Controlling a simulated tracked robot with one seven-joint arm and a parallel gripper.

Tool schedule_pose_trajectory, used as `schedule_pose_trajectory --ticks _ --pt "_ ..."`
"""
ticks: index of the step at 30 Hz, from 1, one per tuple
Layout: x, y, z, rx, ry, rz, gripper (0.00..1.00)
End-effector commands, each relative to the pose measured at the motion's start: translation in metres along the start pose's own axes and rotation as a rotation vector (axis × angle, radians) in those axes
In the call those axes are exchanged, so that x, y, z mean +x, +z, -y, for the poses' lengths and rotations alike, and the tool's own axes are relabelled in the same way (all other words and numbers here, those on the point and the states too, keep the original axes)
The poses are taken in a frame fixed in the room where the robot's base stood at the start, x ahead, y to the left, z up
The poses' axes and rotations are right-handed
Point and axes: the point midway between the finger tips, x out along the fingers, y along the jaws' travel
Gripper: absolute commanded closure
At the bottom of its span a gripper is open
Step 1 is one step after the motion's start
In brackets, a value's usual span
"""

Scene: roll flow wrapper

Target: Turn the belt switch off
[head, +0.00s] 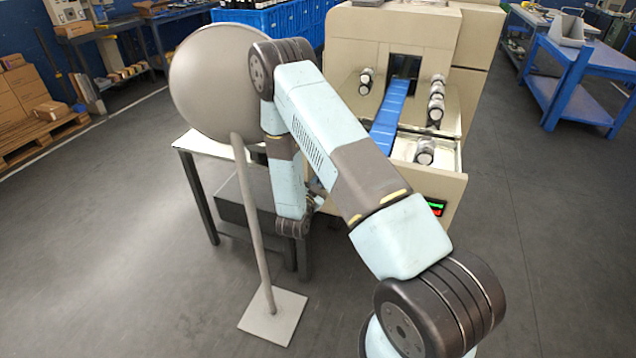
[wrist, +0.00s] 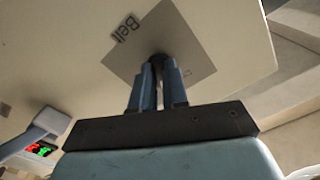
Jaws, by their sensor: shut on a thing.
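In the wrist view, a grey plate (wrist: 190,42) labelled "Belt" is fixed to the beige machine face (wrist: 235,35). My gripper (wrist: 158,68) reaches up to the plate, with its two fingers close together on the dark belt switch (wrist: 157,58). Most of the switch is hidden between the fingertips, so which way it is turned cannot be seen.
A green and red display (wrist: 40,149) sits left of the plate in the wrist view. A blue infeed belt (head: 390,115) runs into the machine. A round grey disc on a stand (head: 210,85) is close left of my arm.

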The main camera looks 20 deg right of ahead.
Motion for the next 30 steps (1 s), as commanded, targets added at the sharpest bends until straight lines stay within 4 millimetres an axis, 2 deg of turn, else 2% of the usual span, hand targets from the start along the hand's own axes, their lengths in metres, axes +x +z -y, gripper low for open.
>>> schedule_pose_trajectory --ticks 10,30 --pt "-0.0013 0.0010 -0.0003 -0.167 -0.001 0.002 1.00" --pt "-0.0018 0.0014 0.0003 -0.776 -0.003 0.002 1.00"
